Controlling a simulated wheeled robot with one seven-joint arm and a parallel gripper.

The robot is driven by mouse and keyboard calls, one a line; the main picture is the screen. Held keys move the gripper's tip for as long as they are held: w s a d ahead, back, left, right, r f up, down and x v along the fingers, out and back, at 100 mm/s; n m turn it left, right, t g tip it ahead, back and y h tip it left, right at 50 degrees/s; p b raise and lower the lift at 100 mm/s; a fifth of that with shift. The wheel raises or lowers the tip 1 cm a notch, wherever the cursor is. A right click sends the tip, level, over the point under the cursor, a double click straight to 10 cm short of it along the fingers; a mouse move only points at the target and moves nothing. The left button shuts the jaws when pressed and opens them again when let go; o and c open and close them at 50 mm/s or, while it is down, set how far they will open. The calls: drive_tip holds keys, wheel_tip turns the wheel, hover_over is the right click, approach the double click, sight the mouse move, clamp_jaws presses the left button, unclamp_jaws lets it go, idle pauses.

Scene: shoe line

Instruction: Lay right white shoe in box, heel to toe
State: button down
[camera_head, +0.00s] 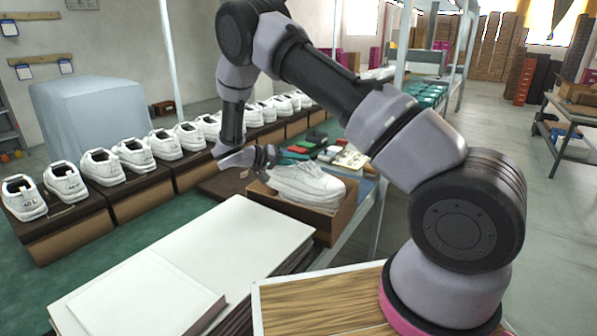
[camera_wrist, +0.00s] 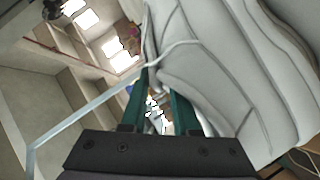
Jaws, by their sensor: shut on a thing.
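A white shoe (camera_head: 308,182) is at the open brown box (camera_head: 338,218), lying lengthwise along it with its upper part above the rim. The white mass looks layered, and I cannot tell whether a second shoe lies under or beside it. My gripper (camera_head: 268,157) reaches in from the left at the shoe's left end. In the wrist view, the green fingers of my gripper (camera_wrist: 158,85) close on the edge of the white shoe (camera_wrist: 215,75), which fills the right side. The shoe's underside and the box floor are hidden.
A row of white shoes (camera_head: 133,154) stands on brown boxes along the green table (camera_head: 90,265). A stack of white sheets (camera_head: 185,262) lies in front of the box. Small coloured items (camera_head: 322,150) lie behind it. A wood-topped surface (camera_head: 320,303) is at the front.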

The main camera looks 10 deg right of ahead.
wheel_tip(320, 180, down, 3)
drive_tip(key=c, duration=0.7)
unclamp_jaws()
drive_tip(key=shift+o, duration=0.2)
